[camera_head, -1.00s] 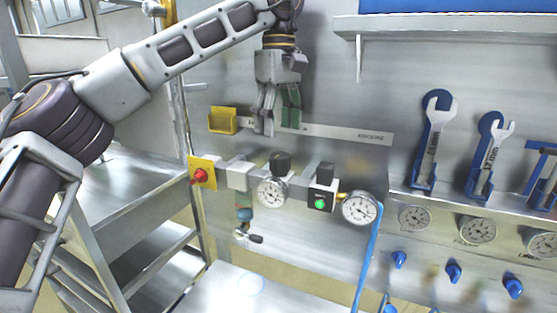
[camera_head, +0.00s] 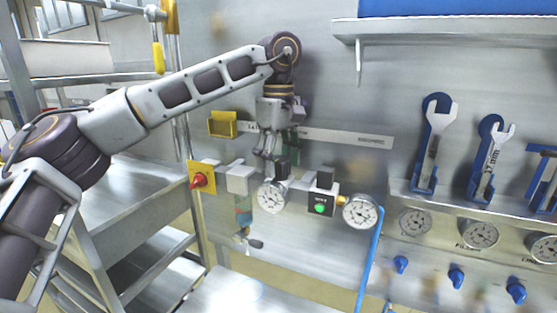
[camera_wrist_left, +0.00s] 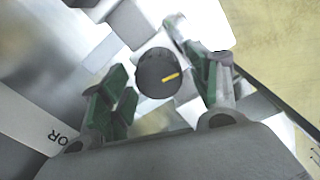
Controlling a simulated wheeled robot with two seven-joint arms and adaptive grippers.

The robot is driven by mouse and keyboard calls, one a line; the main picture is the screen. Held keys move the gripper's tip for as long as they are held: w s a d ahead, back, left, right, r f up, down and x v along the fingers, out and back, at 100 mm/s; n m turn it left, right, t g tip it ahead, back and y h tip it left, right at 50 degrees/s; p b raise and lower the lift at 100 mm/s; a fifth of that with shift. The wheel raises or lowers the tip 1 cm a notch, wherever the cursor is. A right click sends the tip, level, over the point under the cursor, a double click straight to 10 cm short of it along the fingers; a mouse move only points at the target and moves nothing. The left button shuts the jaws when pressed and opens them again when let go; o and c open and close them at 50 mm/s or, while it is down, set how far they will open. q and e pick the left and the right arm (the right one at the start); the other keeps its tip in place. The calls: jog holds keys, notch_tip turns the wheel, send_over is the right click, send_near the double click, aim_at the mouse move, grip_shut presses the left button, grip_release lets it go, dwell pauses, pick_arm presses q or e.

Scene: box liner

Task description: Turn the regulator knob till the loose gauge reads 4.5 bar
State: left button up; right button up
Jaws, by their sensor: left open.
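The black regulator knob (camera_head: 281,171) sits above a small white gauge (camera_head: 271,196) on the wall-mounted air line. In the left wrist view the round knob (camera_wrist_left: 157,75) carries a yellow mark. My left gripper (camera_head: 272,157) points down at the knob, open. In the left wrist view its green-padded fingers (camera_wrist_left: 160,88) stand on either side of the knob, with gaps visible; I cannot tell any contact. A larger gauge (camera_head: 361,211) sits at the line's right end, by the blue hose. Which gauge is the loose one is unclear; their readings are too small to read. My right gripper is not in view.
A black block with a green light (camera_head: 321,206) stands between the gauges. A red knob on a yellow plate (camera_head: 201,179) is at left. A label strip (camera_head: 340,137) and yellow holder (camera_head: 223,123) are above. Wrenches (camera_head: 436,145) hang at right.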

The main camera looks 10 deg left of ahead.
pick_arm(q)
jog(key=shift+c, duration=0.3)
jog(key=c, duration=1)
jog(key=shift+o, duration=0.2)
jog(key=shift+n, duration=0.4)
jog(key=n, duration=0.4)
jog(key=shift+s, duration=0.1)
jog(key=n, duration=0.5)
jog(key=n+p, duration=0.1)
jog(key=n, duration=0.4)
jog(key=shift+s+n, duration=0.15)
jog(key=shift+n, duration=0.15)
jog(key=shift+d+n, duration=0.1)
jog(key=shift+n, duration=2)
